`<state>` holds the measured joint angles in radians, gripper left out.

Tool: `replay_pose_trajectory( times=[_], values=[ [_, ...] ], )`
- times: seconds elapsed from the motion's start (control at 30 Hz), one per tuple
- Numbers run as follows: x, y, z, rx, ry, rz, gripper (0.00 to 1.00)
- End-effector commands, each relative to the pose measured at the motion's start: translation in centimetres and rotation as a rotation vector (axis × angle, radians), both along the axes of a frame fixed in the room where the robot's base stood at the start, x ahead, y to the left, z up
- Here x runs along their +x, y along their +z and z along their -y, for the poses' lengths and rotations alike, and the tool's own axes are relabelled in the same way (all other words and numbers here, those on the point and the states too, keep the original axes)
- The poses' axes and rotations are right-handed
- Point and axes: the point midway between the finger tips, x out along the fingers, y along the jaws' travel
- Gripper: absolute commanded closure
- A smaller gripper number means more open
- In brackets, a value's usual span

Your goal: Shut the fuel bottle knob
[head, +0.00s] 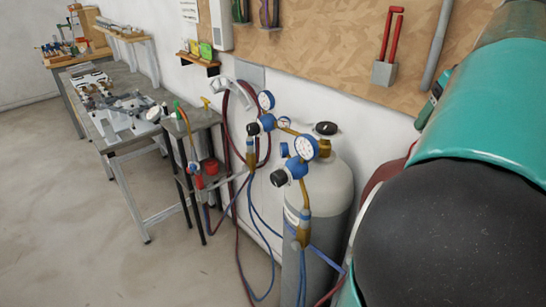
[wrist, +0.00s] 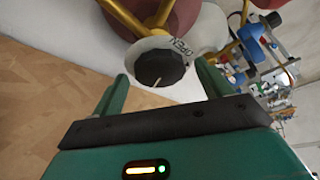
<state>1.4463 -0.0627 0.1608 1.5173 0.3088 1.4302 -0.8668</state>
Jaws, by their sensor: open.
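In the wrist view, a dark faceted knob (wrist: 160,70) with a pale pointer line sits on a white disc (wrist: 188,47) with dark lettering too blurred to read. Behind it is a maroon bottle (wrist: 168,14), with brass pipes around it. My gripper (wrist: 161,76) is open, with one green finger on each side of the knob. The fingers look apart from it; the exact depth gap cannot be told. In the head view, only a maroon edge of a bottle (head: 372,192) shows behind my teal arm, which hides its knob and my gripper.
A grey cylinder (head: 318,190) with a black top knob (head: 326,128) stands left of my arm. Blue regulators (head: 280,178), gauges and hoses are in front of it.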

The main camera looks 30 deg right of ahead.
Motion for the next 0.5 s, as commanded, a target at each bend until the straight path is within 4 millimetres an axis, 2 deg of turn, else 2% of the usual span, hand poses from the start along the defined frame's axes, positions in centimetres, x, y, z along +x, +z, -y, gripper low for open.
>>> replay_pose_trajectory(
  times=[0.2, 0.5],
  values=[
    [-0.2, 0.0, 0.2, 0.000, 0.141, 0.000, 0.23],
    [-1.7, 4.3, -0.3, -0.004, 0.145, 0.000, 0.23]
  ],
)
